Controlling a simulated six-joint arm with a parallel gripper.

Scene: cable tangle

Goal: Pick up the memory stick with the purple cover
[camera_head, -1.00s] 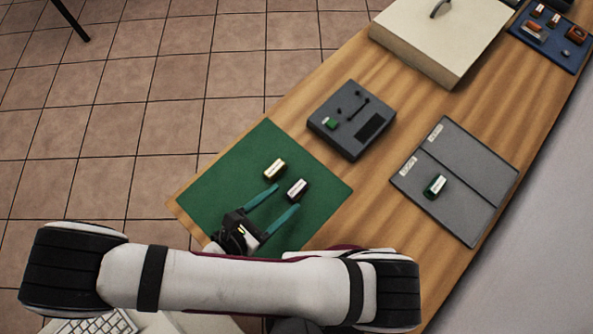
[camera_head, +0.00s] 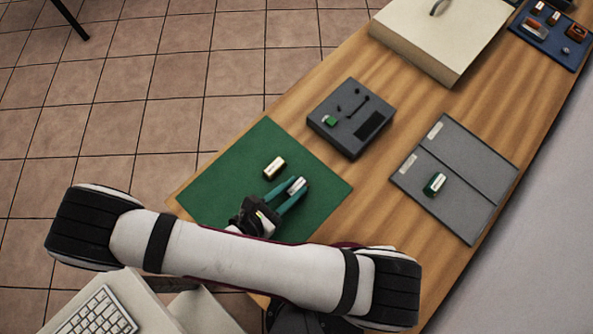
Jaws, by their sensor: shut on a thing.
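My gripper (camera_head: 292,183) is over the green mat (camera_head: 222,180), its teal fingers closed on a small stick with a white label (camera_head: 297,185). The fingers hide most of this stick's sides; the cover looked dark, perhaps purple, in the earlier view. I cannot tell whether it touches the mat or is slightly above it. A second stick, with a tan-gold cover and a pale label (camera_head: 274,167), lies on the mat just left of and beyond the fingers, apart from them.
A dark grey device (camera_head: 352,118) with a green piece stands beyond the mat. A grey two-part tray (camera_head: 471,165) to the right holds a green stick (camera_head: 434,185). A cream box (camera_head: 440,40) and a blue tray (camera_head: 549,42) with small items are at the far end.

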